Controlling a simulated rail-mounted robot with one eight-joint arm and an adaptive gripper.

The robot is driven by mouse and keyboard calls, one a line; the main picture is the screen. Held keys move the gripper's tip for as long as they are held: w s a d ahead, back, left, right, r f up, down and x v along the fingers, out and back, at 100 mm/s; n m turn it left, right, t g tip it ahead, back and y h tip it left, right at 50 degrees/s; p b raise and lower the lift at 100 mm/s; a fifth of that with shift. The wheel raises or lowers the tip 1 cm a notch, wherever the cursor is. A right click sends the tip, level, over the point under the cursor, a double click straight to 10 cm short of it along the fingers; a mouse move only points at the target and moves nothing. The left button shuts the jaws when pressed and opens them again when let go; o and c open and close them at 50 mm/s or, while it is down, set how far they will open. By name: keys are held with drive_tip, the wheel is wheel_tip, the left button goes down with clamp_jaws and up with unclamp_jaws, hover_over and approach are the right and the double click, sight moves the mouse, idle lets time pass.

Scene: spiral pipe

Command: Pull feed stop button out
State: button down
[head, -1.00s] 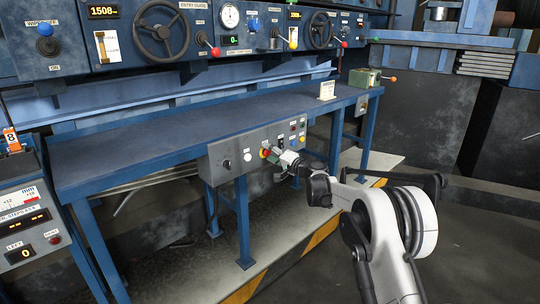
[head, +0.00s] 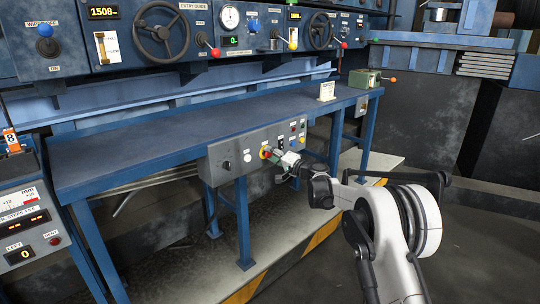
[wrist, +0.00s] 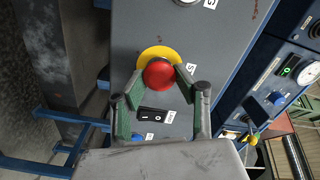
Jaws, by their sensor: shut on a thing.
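The feed stop button is a red mushroom button (wrist: 159,76) with a yellow ring (wrist: 157,52) behind it, on a grey control panel (wrist: 190,35). My gripper (wrist: 160,78) is shut on the red button, with one green finger on each side of its rim. In the head view, my gripper (head: 275,155) is at the front of the grey panel (head: 228,150) under the blue bench. The yellow ring (head: 264,153) shows at its tip there, and the red cap is mostly hidden. How far the button stands out cannot be told.
A black rocker switch (wrist: 152,115) sits between my fingers' bases on the panel. Other small buttons and switches, including a white knob (head: 247,157), are close by. The blue bench top (head: 190,130) overhangs above. The floor to the right is clear.

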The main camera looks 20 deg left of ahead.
drive_tip(key=c, duration=1.3)
unclamp_jaws()
drive_tip(key=shift+d, duration=0.1)
drive_tip(key=v, duration=1.2)
